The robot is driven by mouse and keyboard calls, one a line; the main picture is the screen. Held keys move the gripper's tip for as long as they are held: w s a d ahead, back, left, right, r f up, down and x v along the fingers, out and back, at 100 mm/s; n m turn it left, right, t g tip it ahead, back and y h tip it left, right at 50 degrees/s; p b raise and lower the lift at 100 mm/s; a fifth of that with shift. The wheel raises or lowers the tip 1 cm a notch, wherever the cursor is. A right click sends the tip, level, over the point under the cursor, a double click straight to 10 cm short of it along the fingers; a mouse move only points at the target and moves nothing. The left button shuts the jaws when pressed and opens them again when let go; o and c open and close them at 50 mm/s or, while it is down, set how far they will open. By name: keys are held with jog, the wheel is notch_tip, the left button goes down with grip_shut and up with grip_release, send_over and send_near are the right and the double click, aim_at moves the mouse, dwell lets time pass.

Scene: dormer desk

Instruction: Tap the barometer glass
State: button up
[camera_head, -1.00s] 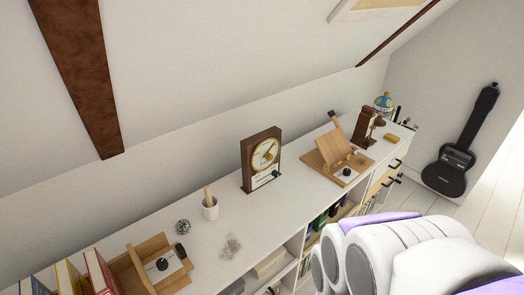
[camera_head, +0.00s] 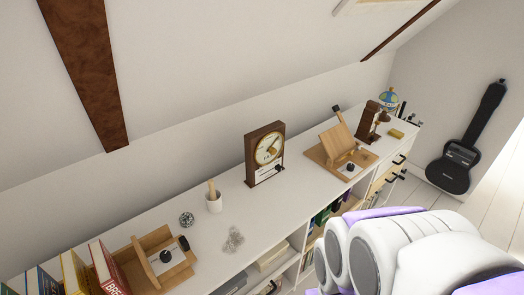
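The barometer (camera_head: 264,155) is a dark wooden block with a round cream dial and glass (camera_head: 269,148) on its front. It stands upright on the white shelf top (camera_head: 262,208), near the wall. My white and purple arm fills the lower right of the view, well apart from the barometer. My gripper is not in view.
Left of the barometer stand a white cup (camera_head: 214,203), a small round ball (camera_head: 186,219), a crumpled grey clump (camera_head: 233,240), a wooden holder (camera_head: 150,258) and several books (camera_head: 75,272). Right of it are a wooden stand (camera_head: 338,145) and a globe (camera_head: 388,98). A guitar (camera_head: 465,150) leans at right.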

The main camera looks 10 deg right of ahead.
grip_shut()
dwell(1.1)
